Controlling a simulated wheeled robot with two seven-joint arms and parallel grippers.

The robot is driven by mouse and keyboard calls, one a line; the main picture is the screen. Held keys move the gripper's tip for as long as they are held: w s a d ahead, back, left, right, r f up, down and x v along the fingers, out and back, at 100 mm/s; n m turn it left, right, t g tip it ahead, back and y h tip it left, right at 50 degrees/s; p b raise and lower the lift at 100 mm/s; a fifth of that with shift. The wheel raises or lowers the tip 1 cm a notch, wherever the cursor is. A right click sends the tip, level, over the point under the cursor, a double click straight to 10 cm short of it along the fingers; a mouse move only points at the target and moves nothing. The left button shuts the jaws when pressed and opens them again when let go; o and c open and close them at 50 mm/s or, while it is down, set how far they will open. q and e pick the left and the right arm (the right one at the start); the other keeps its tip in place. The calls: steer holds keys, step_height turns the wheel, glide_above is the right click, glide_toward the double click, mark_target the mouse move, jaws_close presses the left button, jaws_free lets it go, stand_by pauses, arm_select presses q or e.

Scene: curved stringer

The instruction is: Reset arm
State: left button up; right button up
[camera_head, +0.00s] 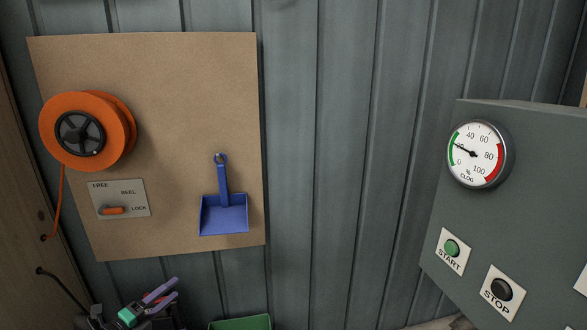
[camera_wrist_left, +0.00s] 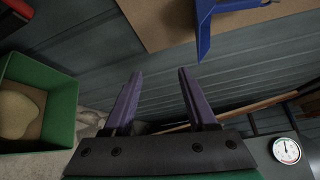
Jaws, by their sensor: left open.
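My left gripper (camera_head: 161,291) is at the bottom left of the head view, below the brown board. Its purple fingers are apart with nothing between them. The left wrist view also shows the open, empty fingers (camera_wrist_left: 158,80), pointing up toward the grey wall. The gripper touches nothing that I can see. My right gripper is in neither view.
A brown board (camera_head: 190,90) carries an orange reel (camera_head: 112,118), an orange lever (camera_head: 113,210) near LOCK and a blue dustpan (camera_head: 223,213). A green bin (camera_head: 240,323) stands below. A grey panel (camera_head: 540,150) with gauge (camera_head: 477,154) is at right. Bare wall lies between.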

arm_select(q)
steer(key=s+a+f+n+g+y, duration=0.15)
steer(key=s+f+n, duration=0.3)
steer(key=f, duration=0.55)
steer(key=s+f+n+g+y, duration=0.25)
steer(key=s+f+n, duration=0.2)
steer(key=f, duration=0.45)
steer(key=s+a+f+n+g+y, duration=0.1)
steer(key=s+f+n+y, duration=0.3)
steer(key=f, duration=0.6)
steer(key=s+d+f+n+g, duration=0.3)
steer(key=s+f, duration=0.3)
steer(key=s, duration=0.5)
steer(key=s+d+f+n+g, duration=0.3)
steer(key=s+f, duration=0.2)
steer(key=s, duration=0.7)
steer(key=s+d+f+n+g, duration=0.3)
steer(key=s+f, duration=0.3)
steer(key=s, duration=0.6)
steer(key=shift+d+f+n+g+h, duration=0.15)
steer(key=shift+f+n+g+h, duration=0.15)
steer(key=shift+f+n+h, duration=0.15)
steer(key=shift+w+r, duration=0.15)
